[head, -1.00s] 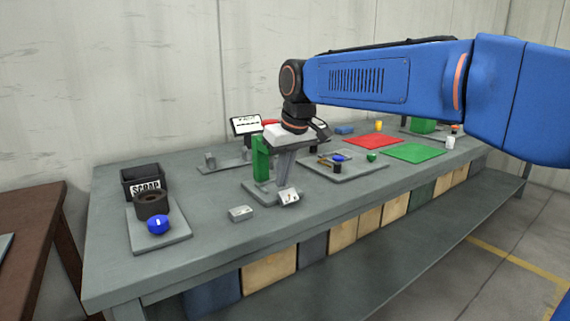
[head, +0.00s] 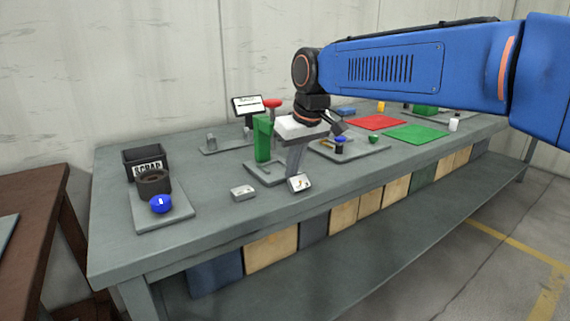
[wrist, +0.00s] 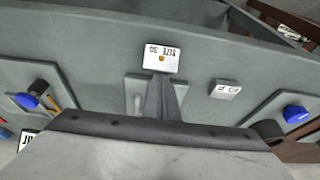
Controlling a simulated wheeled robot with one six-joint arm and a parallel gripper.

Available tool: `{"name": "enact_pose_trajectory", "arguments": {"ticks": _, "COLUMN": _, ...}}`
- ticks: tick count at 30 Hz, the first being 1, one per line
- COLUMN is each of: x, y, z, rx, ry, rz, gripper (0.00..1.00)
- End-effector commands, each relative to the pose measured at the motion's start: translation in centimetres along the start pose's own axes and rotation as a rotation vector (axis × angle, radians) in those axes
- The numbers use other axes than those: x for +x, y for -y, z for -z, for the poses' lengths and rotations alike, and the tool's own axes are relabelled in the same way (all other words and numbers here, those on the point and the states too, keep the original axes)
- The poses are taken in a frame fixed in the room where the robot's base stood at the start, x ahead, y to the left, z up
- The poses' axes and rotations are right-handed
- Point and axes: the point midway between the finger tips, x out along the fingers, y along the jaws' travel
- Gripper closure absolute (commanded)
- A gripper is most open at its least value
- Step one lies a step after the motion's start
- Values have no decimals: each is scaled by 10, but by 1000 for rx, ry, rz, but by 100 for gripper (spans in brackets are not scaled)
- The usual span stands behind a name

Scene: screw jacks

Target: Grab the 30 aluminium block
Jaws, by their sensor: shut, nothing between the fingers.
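A small light-grey metal block (head: 243,193) with a label on top lies on the workbench, left of the green screw jack; its number is too small to read. It also shows right of my fingers in the wrist view (wrist: 225,88). My gripper (head: 294,173) is shut and empty, pointing down beside the jack's green post (head: 262,138). In the wrist view my gripper (wrist: 161,80) has its fingers together, near a white label plate (wrist: 161,54). The block is apart from the fingers. My gripper hides part of the jack.
A grey plate (head: 180,213) at the left carries a dark ring and a blue ball (head: 161,204), near a black scrap bin (head: 133,165). Another plate with small parts, a red mat (head: 377,122) and a green mat (head: 417,134) lie right. Bench around the block is clear.

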Motion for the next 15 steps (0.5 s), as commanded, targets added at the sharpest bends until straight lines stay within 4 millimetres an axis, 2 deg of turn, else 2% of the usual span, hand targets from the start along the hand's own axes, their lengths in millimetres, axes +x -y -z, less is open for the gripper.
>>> {"name": "enact_pose_trajectory", "arguments": {"ticks": 3, "x": -5, "y": 0, "z": -15, "rx": 0, "ry": 0, "rz": 0, "gripper": 100}}
{"name": "enact_pose_trajectory", "arguments": {"ticks": 6, "x": -7, "y": 0, "z": -21, "rx": 0, "ry": 0, "rz": 0, "gripper": 100}}
{"name": "enact_pose_trajectory", "arguments": {"ticks": 15, "x": -7, "y": 0, "z": -23, "rx": -1, "ry": 1, "rz": 0, "gripper": 100}}
